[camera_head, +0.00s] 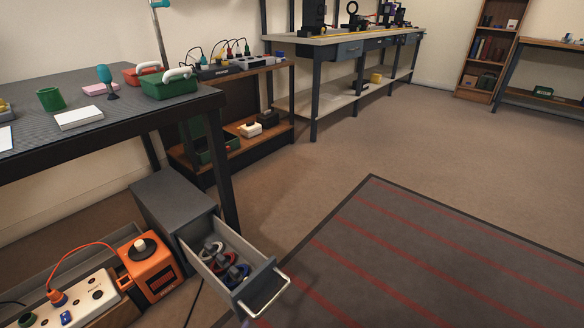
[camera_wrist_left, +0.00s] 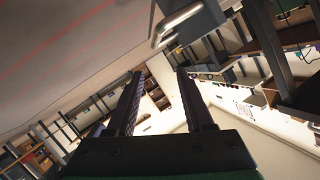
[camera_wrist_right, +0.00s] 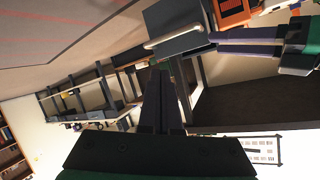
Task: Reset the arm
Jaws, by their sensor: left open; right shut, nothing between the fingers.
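My left gripper (camera_wrist_left: 155,85) shows in the left wrist view with its two fingers apart and nothing between them. My right gripper (camera_wrist_right: 162,85) shows in the right wrist view with its fingers together and nothing held. The open drawer (camera_head: 225,268) of a small grey cabinet (camera_head: 172,205) shows in the head view, with several ring-like parts (camera_head: 222,258) inside. The drawer's metal handle (camera_head: 268,294) also shows near the top of the left wrist view (camera_wrist_left: 178,22) and the right wrist view (camera_wrist_right: 178,36), apart from the fingers.
An orange device (camera_head: 150,272) and a power strip (camera_head: 75,305) stand left of the drawer. A dark table (camera_head: 110,125) with a green basket (camera_head: 168,88) stands behind. A red-striped mat (camera_head: 430,255) lies on the right. The open floor (camera_head: 440,140) beyond it is clear.

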